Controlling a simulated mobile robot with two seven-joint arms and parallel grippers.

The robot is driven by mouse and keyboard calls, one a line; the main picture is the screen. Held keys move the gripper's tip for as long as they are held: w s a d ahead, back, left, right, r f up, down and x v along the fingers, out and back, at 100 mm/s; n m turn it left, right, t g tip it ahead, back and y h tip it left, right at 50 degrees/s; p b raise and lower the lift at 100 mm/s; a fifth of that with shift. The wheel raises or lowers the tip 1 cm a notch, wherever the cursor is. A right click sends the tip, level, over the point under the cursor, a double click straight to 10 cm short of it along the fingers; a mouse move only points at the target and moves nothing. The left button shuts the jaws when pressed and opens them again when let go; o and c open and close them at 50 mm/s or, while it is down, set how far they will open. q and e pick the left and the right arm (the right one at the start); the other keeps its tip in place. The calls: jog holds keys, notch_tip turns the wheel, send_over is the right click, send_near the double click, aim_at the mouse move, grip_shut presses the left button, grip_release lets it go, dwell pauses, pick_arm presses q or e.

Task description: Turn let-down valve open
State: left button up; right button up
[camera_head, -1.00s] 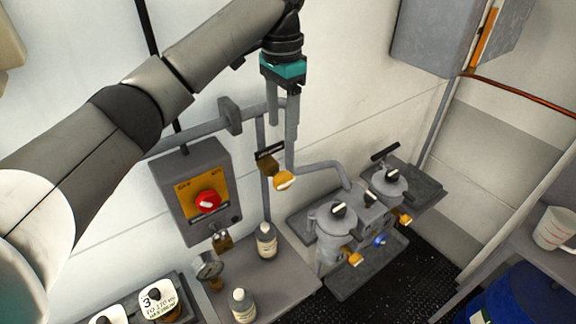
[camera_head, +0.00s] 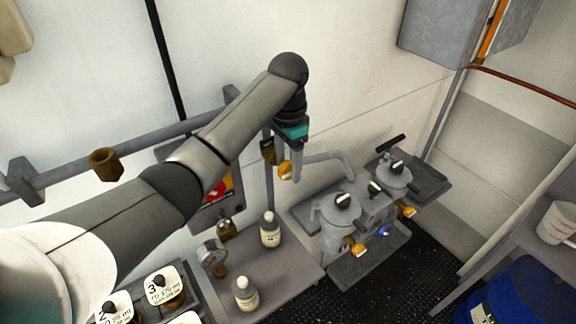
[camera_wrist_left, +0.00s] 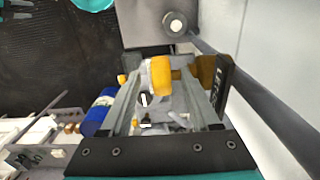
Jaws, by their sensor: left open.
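The let-down valve's yellow handle (camera_head: 285,172) sits on a vertical pipe behind the bench, beside its brown brass body (camera_head: 268,152). In the left wrist view, the yellow handle (camera_wrist_left: 160,76) lies between the tips of my left gripper (camera_wrist_left: 163,88). The brass body (camera_wrist_left: 206,72) and a dark label plate (camera_wrist_left: 222,88) are to its right. My left gripper (camera_head: 291,160) is open and points down at the handle in the head view. I cannot tell whether either finger touches it. My forearm hides part of the pipe. My right gripper is not in view.
A panel with a red knob (camera_head: 222,186) is partly behind my arm. Two bottles, one here (camera_head: 270,230), and a gauge (camera_head: 212,254) stand on the bench. Grey filter housings (camera_head: 340,214) with yellow handles are to the right. A blue drum (camera_head: 520,295) is at lower right.

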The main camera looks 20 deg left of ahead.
pick_arm(q)
jog(key=shift+f, duration=0.45)
grip_shut()
dwell(0.3)
